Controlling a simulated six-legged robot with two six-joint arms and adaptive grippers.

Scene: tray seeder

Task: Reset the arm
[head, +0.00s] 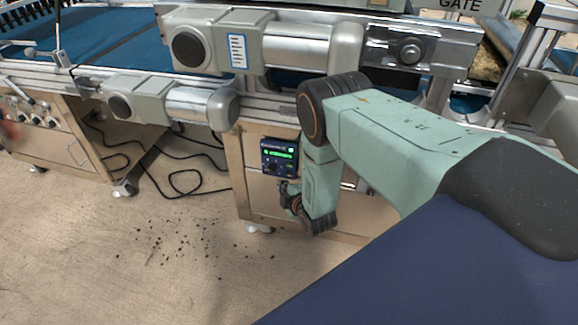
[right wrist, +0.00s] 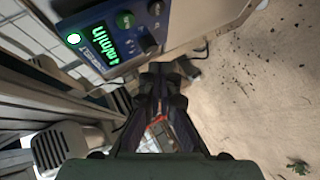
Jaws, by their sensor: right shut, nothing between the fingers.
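My right arm comes in from the right in the head view. Its right gripper (head: 291,198) hangs low in front of the cabinet, beside and just below the blue control box (head: 279,157). In the right wrist view the right gripper (right wrist: 160,92) has its dark fingers together with nothing held between them. The control box (right wrist: 112,38) shows there at the upper left, with a lit green display, buttons and a dark knob. The fingertips look close to the box's lower side; I cannot tell whether they touch it. My left gripper is not in view.
The seeder's grey motors (head: 205,50) and metal rail stand above the cabinet. Black cables (head: 185,185) lie on the floor at the left. Dark crumbs (head: 180,240) are scattered on the floor in front. The floor at the lower left is otherwise clear.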

